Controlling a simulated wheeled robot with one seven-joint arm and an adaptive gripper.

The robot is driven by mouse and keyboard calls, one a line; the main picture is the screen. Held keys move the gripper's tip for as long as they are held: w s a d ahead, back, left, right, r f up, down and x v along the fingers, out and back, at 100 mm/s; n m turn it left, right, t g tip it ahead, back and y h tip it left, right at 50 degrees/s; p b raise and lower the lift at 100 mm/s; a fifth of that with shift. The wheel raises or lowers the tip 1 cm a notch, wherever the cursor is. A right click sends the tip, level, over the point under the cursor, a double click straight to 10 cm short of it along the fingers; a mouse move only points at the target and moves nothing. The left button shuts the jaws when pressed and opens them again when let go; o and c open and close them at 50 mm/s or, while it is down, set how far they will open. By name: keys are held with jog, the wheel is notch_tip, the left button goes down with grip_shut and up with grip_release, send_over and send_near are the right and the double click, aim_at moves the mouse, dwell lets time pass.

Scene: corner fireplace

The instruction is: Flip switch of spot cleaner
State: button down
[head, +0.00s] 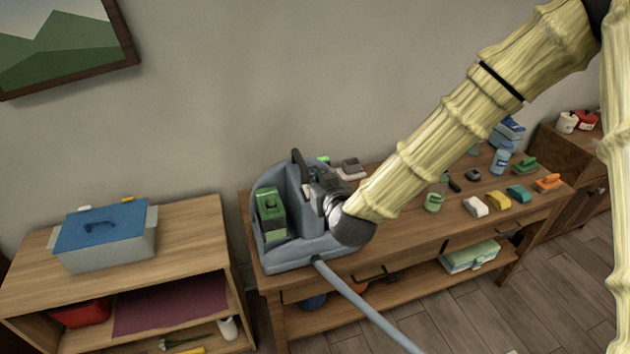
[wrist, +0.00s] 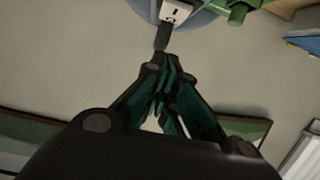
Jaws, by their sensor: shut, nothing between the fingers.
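The spot cleaner (head: 300,258) is a blue-grey machine with a green box-like part (head: 270,212), standing on the left end of the wooden table. My gripper (head: 316,190) is at the machine's upper body, and its fingertips are hard to make out in the head view. In the wrist view my gripper (wrist: 162,40) is shut and empty. Its tip lies just below a small white switch plate (wrist: 176,12) with a dark mark, on the blue-grey body (wrist: 200,20). I cannot tell whether the tip touches the switch. The switch is not distinguishable in the head view.
A grey-blue hose (head: 365,305) runs from the cleaner toward the floor. Several sponges, brushes and bottles lie on the table (head: 400,248) to the right. A grey box with a blue lid (head: 100,228) stands on a shelf unit at left. The wall is close behind.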

jog(key=s+d+b, duration=0.3)
jog(key=s, duration=0.5)
jog(key=shift+d+r, duration=0.25)
jog(key=shift+r, duration=0.15)
jog(key=shift+s, duration=0.1)
jog(key=s+d+f+m+g+h, duration=0.1)
jog(key=s+d+f+g, duration=0.15)
jog(key=f, duration=0.65)
jog(key=s+d+f+g+h, duration=0.15)
jog(key=s+d+f, duration=0.25)
jog(key=f, duration=0.5)
jog(key=s+d+f+m+g, duration=0.1)
jog(key=s+d+f+g, duration=0.25)
jog(key=f, duration=0.55)
jog(key=s+d+f+m+g+h, duration=0.1)
jog(key=s+d+f+g, duration=0.1)
jog(key=s+d+f, duration=0.2)
jog(key=s+d+f+m+g+h, duration=0.1)
jog(key=s+d+f, duration=0.4)
jog(key=s, duration=0.6)
jog(key=s+d+f+g+h, duration=0.1)
jog(key=s+d+f+g, duration=0.2)
jog(key=s+f, duration=0.5)
jog(key=shift+d+m+b, duration=0.35)
jog(key=shift+d+m, duration=0.05)
jog(key=shift+d, duration=0.3)
